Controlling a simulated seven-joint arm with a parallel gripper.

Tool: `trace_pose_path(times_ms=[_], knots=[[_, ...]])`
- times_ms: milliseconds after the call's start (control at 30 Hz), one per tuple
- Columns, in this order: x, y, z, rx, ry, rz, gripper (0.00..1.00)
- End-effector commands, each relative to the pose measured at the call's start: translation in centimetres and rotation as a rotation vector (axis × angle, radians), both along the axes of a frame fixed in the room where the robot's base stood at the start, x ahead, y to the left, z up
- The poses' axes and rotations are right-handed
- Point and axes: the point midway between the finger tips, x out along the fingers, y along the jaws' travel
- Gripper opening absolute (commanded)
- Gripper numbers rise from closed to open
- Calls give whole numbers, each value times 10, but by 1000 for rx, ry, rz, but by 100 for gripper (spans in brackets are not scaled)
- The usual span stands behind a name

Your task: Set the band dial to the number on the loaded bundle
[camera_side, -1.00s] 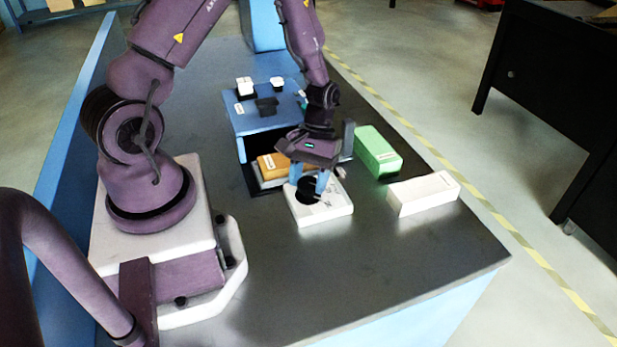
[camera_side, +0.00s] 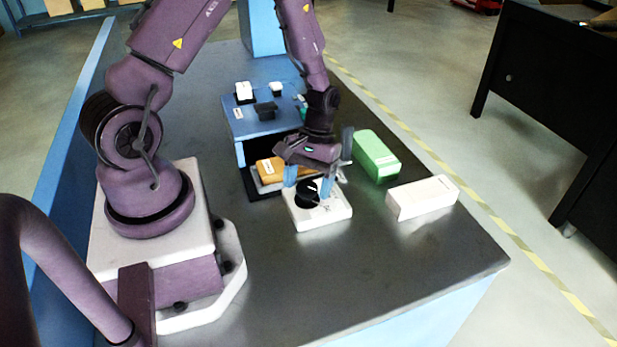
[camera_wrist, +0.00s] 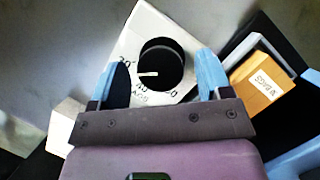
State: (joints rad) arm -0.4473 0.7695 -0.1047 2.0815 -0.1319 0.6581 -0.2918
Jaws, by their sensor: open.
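The black round band dial (camera_side: 306,196) sits on a white plate (camera_side: 330,214), with its pointer not clear in the side view. In the wrist view the dial (camera_wrist: 165,58) has a white pointer line toward the left, near a mark that looks like 20. Further marks along the lower edge are partly hidden and hard to read. My gripper (camera_wrist: 163,66) is open, its blue fingers apart on either side of the dial; it also shows in the side view (camera_side: 308,182). The orange-brown bundle (camera_side: 268,169) lies behind the plate; its white label (camera_wrist: 269,88) is too small to read surely.
A blue housing (camera_side: 250,123) with black and white parts on top stands behind the bundle. A green box (camera_side: 376,157) and a white box (camera_side: 422,197) lie to the right of the plate. The front of the grey table (camera_side: 370,275) is clear.

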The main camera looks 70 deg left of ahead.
Motion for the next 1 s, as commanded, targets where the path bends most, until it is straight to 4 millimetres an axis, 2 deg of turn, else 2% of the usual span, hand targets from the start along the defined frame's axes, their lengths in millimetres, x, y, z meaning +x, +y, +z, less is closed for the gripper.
trace_pose_path(times_ms=[167, 500, 633, 800, 1000], knots=[[5, 4, 13, 2, -4, 0, 72], [25, 23, 81, 3, -6, 1, 72], [31, 29, 102, 3, -4, -1, 72], [35, 34, 117, 1, -3, -1, 72], [36, 35, 120, 0, 0, 0, 72]])
